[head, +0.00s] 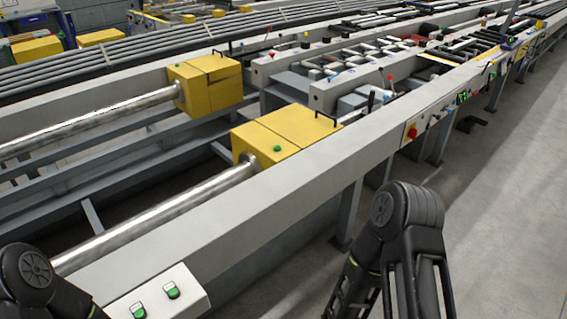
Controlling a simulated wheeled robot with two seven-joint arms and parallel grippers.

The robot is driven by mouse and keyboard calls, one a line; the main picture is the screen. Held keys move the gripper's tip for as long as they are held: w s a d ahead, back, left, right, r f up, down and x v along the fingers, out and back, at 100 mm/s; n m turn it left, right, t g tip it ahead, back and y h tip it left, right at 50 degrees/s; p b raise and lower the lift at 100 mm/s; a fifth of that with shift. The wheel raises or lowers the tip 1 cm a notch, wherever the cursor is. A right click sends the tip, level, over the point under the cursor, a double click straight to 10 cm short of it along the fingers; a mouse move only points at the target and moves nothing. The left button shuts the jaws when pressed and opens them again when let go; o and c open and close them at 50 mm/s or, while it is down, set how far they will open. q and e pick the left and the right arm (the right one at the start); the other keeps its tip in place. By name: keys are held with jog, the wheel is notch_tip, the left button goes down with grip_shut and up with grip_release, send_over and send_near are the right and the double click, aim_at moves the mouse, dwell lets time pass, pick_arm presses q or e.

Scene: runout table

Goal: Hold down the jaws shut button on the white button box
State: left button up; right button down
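A white button box (190,298) sits at the bottom left against the near side of the grey beam, partly cut off by the frame's lower edge. Two green buttons show on it, one nearer the bottom edge (138,310) and one further right (171,290). Their labels are too small to read, so I cannot tell which is jaws shut. My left arm shows at the bottom left corner beside the box, but its gripper is out of frame. My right arm shows at the lower right, well apart from the box; its fingertips are not visible.
The long grey beam (240,190) crosses the view diagonally. Yellow blocks (262,143) (208,85) hold shiny round bars (165,217) behind it. A panel with a red knob (413,132) is further along the beam.

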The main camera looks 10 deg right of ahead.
pick_arm(q)
jog(key=shift+c, duration=0.6)
grip_shut()
dwell(1.0)
